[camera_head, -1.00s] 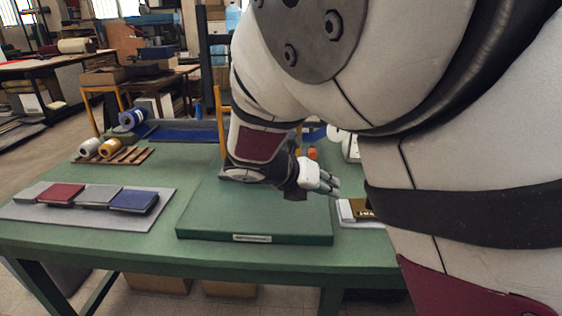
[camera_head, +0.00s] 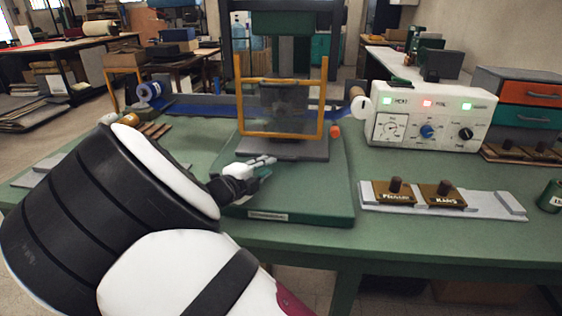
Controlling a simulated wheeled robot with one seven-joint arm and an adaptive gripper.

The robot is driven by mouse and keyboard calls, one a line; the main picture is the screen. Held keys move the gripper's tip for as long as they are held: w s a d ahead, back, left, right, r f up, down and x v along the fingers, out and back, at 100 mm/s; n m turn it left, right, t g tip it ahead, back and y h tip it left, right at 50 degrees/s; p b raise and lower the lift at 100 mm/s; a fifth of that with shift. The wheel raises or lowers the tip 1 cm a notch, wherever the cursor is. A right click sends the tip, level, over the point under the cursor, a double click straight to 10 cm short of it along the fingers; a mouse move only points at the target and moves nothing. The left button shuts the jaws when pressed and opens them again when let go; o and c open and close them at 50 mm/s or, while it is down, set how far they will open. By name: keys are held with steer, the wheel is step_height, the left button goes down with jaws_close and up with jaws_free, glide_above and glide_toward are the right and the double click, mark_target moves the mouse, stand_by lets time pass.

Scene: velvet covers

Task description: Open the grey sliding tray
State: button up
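The grey sliding tray (camera_head: 306,153) appears as a dark grey slab at the foot of the press, below and in front of the yellow guard frame (camera_head: 324,100). It rests over the green press base (camera_head: 320,210). My gripper (camera_head: 268,163) is just left of and in front of the tray, low over the base, fingers pointing right. The fingers overlap the tray's front left edge in the picture; I cannot tell if they touch it. The fingers are small and seen from the side, so their opening is unclear. Nothing is clearly held.
A white control box (camera_head: 430,115) with lit lamps and dials stands right of the press. In front of it, two brass name plates with knobs (camera_head: 445,195) sit on a grey rack (camera_head: 490,205). A green tin (camera_head: 550,196) stands far right. My arm covers the left table.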

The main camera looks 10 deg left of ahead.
mark_target(279, 160)
steer(key=b+x, duration=0.1)
steer(key=x, duration=0.7)
steer(key=shift+w+d+f, duration=0.1)
steer(key=shift+w+d, duration=0.1)
steer(key=shift+w, duration=0.05)
jaws_close()
